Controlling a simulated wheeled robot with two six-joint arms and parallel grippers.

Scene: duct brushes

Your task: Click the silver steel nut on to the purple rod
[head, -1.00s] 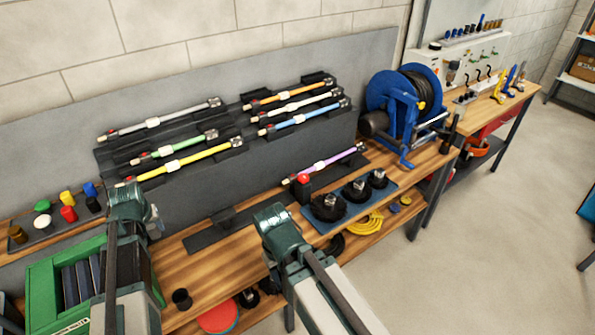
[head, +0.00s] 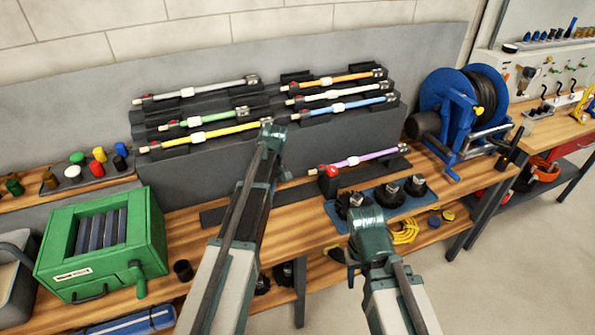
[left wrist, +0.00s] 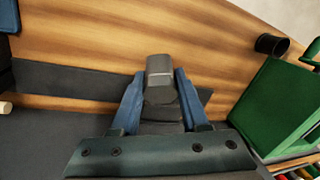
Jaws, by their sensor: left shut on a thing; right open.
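The purple rod (head: 372,158) lies level at the bench's back, its near end beside a red-topped black post (head: 331,172). Several dark round brushes with metallic nuts stand on a blue mat (head: 366,210): one at the left (head: 351,198), one in the middle (head: 390,188), one at the right (head: 415,184). I cannot tell which nut is steel. My left gripper (head: 272,132) hides its own fingertips in the head view; in the left wrist view it is shut on a grey block (left wrist: 160,72) above a dark strip. My right gripper (head: 361,212) is open, by the left brush.
A rack (head: 210,148) of coloured rods stands behind. A green box (head: 100,245) and a dark cup (head: 183,270) are on the left, a blue hose reel (head: 460,105) on the right.

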